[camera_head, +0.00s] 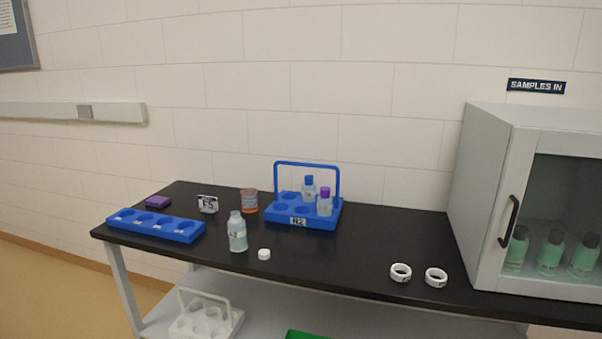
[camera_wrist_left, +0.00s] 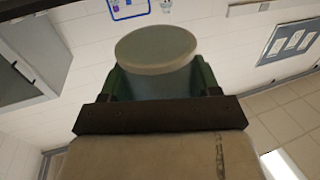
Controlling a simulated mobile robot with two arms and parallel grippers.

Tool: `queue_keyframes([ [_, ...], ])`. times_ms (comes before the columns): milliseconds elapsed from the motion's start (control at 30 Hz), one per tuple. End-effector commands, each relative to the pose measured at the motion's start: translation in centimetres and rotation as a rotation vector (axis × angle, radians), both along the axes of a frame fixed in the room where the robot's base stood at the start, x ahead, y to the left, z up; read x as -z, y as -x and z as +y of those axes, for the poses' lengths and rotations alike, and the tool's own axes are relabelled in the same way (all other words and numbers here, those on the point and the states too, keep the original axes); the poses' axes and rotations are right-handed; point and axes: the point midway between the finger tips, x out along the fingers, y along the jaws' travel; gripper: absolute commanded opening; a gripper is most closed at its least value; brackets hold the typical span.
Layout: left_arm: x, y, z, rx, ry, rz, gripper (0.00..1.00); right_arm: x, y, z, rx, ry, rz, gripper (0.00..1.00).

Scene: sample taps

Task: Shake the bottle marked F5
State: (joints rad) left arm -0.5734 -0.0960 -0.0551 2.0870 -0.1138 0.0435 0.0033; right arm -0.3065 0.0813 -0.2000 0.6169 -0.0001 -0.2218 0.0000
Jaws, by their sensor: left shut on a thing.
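My left gripper (camera_wrist_left: 160,88) shows only in the left wrist view. It is shut on a grey-green bottle (camera_wrist_left: 155,50), whose pale round end faces away from my wrist. No mark on this bottle can be read. In the head view neither gripper shows. A pale bottle without a cap (camera_head: 237,234) stands upright on the black bench; its label is too small to read. A blue-capped bottle (camera_head: 309,190) and a purple-capped bottle (camera_head: 324,206) stand in a blue carrier marked R2 (camera_head: 318,223). I cannot make out F5 on any bottle.
The black bench (camera_head: 340,265) holds a white cap (camera_head: 264,254), a blue rack (camera_head: 185,233), an orange tub (camera_head: 249,201) and two white rings (camera_head: 401,272). A closed cabinet (camera_head: 485,190) with green-filled bottles stands right.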

Motion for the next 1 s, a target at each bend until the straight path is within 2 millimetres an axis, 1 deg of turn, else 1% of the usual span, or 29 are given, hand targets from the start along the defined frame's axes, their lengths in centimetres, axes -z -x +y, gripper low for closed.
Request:
queue_keyframes([
  [33, -2.8, -0.1, 0.0, -0.001, 0.001, -0.025, 0.00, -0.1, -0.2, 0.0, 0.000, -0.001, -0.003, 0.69],
  [100, -7.1, -0.1, 0.0, -0.001, 0.001, -0.030, 0.00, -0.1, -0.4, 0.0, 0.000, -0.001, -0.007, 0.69],
  [133, -7.9, -0.1, 0.0, -0.001, 0.000, -0.025, 0.00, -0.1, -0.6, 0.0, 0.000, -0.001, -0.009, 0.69],
  [167, -8.0, -0.1, 0.0, -0.001, 0.000, -0.019, 0.00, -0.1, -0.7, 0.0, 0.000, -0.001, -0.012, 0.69],
  [200, -6.7, -0.1, 0.0, 0.000, -0.001, -0.006, 0.00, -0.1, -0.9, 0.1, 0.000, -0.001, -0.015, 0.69],
  [267, -2.5, 0.0, 0.0, 0.000, -0.001, 0.005, 0.00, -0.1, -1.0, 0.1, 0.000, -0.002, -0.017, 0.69],
  [300, -0.8, -0.1, 0.0, 0.000, -0.001, 0.001, 0.00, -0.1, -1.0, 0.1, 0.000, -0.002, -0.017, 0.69],
  [333, -0.3, -0.1, 0.0, 0.000, 0.000, -0.005, 0.00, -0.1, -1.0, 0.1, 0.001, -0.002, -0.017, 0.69],
  [367, -0.4, -0.1, 0.0, 0.000, 0.001, -0.011, 0.00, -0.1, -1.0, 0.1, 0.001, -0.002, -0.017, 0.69],
  [467, -6.1, -0.1, 0.0, -0.001, 0.001, -0.030, 0.00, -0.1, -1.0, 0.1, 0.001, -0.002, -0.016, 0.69],
  [500, -7.8, -0.1, 0.0, -0.001, 0.001, -0.028, 0.00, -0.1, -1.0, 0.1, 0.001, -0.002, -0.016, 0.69],
  [533, -8.1, -0.1, 0.0, -0.001, 0.000, -0.021, 0.00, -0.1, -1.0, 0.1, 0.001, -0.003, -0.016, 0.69],
  [600, -7.7, -0.1, 0.0, 0.000, -0.001, -0.011, 0.00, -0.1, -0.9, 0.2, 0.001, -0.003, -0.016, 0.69],
  [1000, -7.7, -0.1, 0.0, 0.000, 0.000, -0.013, 0.00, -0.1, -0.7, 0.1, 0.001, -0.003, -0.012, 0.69],
])
